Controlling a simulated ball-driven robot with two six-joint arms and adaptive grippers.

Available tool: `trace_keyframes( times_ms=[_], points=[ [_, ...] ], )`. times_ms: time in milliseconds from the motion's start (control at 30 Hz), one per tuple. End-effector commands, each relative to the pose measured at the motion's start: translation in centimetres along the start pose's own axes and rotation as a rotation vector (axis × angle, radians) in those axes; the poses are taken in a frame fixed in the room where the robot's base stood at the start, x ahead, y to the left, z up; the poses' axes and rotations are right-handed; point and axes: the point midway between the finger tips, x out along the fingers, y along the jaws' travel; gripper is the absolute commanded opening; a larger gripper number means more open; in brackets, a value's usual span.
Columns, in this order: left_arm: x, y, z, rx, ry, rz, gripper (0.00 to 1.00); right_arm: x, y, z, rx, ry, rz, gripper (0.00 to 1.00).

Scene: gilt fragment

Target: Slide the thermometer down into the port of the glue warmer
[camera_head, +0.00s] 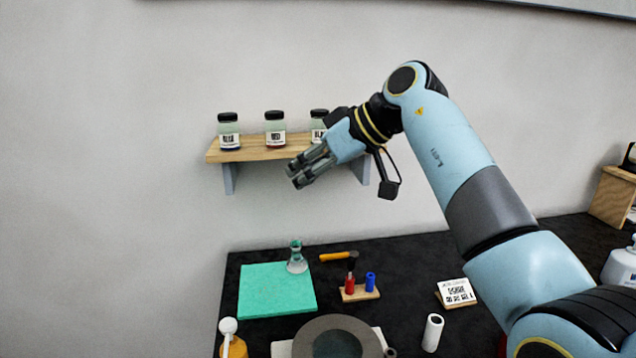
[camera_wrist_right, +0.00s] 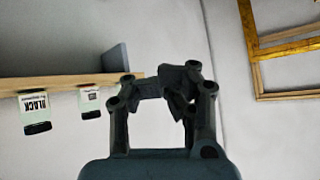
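My right gripper (camera_head: 295,175) hangs in the air in front of the wall shelf, high above the table. Its fingertips come together in the right wrist view (camera_wrist_right: 165,87), and I see nothing held between them. A round grey rim with a teal centre, likely the glue warmer (camera_head: 312,328), is cut off by the bottom edge of the head view. A small dark ring (camera_head: 390,353) beside it may be the port. A white round head on a short stem (camera_head: 228,326), above an orange base, may be the thermometer; I cannot be sure. My left gripper is out of view.
A wooden shelf (camera_head: 240,154) holds several labelled jars. On the black table are a green mat (camera_head: 275,290), a glass flask (camera_head: 297,260), an orange-handled tool (camera_head: 337,257), a small rack (camera_head: 358,294), a label card (camera_head: 456,292) and a white cylinder (camera_head: 432,332).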

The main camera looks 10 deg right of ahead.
Motion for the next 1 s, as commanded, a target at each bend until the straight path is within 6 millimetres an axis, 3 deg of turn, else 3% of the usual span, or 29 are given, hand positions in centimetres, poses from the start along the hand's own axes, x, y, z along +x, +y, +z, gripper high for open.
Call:
trace_keyframes(
  times_ms=[500,1000],
  points=[
    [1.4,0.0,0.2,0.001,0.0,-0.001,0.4,3.3,0.8,4.0,0.0,0.002,0.0,0.0],
    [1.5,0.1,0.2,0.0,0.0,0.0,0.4,3.7,0.9,4.4,-0.001,0.004,0.001,0.0]
  ],
)
